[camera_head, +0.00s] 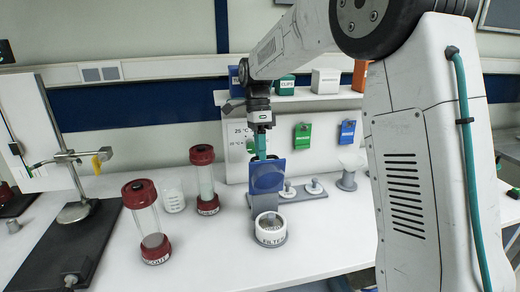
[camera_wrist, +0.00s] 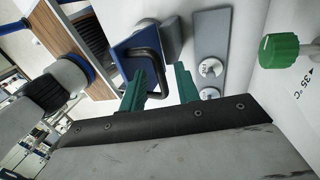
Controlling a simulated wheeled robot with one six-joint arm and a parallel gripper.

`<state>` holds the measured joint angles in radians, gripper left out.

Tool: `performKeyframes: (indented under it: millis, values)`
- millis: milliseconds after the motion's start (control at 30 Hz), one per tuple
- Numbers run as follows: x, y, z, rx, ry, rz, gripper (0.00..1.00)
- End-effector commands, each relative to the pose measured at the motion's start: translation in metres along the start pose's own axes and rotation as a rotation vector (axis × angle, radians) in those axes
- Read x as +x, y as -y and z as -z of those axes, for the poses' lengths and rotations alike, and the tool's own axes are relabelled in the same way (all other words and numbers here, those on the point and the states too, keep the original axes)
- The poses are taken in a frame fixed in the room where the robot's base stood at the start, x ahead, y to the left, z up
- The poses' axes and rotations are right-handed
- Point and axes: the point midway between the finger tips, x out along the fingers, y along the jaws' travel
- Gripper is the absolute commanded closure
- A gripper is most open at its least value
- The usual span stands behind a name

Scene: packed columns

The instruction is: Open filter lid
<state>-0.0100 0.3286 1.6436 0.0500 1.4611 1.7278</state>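A white round filter cup (camera_head: 271,240) labelled FILTER stands on the bench, in the middle of the head view. A blue square lid (camera_head: 268,180) shows just above and behind it, roughly upright; its joint to the cup cannot be made out. In the wrist view the blue lid (camera_wrist: 128,43) has a black loop handle (camera_wrist: 151,64). My gripper (camera_head: 261,152) points down right above the lid. In the wrist view my gripper (camera_wrist: 160,82) has its green fingers apart, with the handle's end reaching in between them. Whether they touch it cannot be told.
A grey plate with white knobs (camera_head: 313,187) lies close behind at right. A stand (camera_head: 76,206) is at far left.

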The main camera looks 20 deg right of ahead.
Motion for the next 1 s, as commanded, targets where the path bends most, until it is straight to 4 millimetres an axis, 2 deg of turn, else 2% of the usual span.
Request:
performKeyframes:
  millis: [167,600,733,967,1000]
  values:
    - [-0.005,0.000,0.000,0.000,0.000,0.002,0.68]
    - [-0.070,0.001,-0.001,0.000,0.000,0.001,0.68]
    - [-0.077,0.000,-0.001,0.000,0.000,0.000,0.68]
    - [-0.078,0.000,-0.001,0.000,0.000,-0.001,0.68]
    - [-0.078,0.000,-0.001,-0.001,0.000,-0.001,0.76]
